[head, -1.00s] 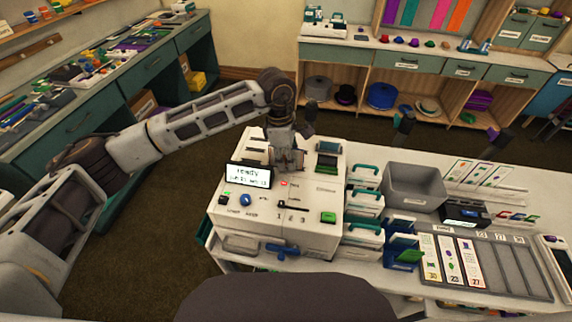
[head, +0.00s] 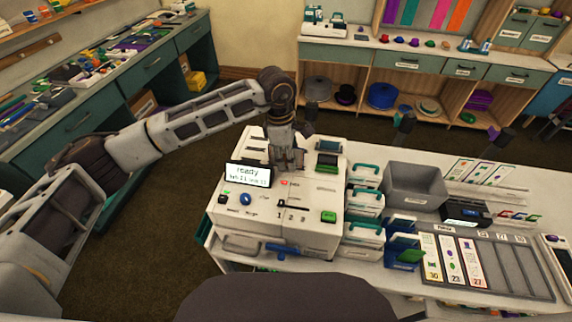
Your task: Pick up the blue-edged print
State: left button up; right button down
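My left gripper (head: 287,163) points down at the top of the white printing machine (head: 312,228), behind its small lit screen reading "ready" (head: 248,175). Its fingertips are small and dark here, and I cannot tell whether they are apart or hold anything. Several print strips stand out: a group in the grey rack (head: 515,265) at the lower right, including strips numbered 30 (head: 430,258) and 27 (head: 471,262), and another group (head: 481,172) lying further back. I cannot make out a blue edge on any of them. My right gripper is not clearly in view.
A grey open bin (head: 414,187) stands right of the machine. White boxes with teal handles (head: 365,202) and a blue holder (head: 404,256) lie between machine and rack. A blue handle (head: 288,249) sticks out at the machine's front. Brown floor is clear to the left.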

pick_arm(q)
jog(key=shift+f, duration=0.15)
dwell(0.5)
grip_shut()
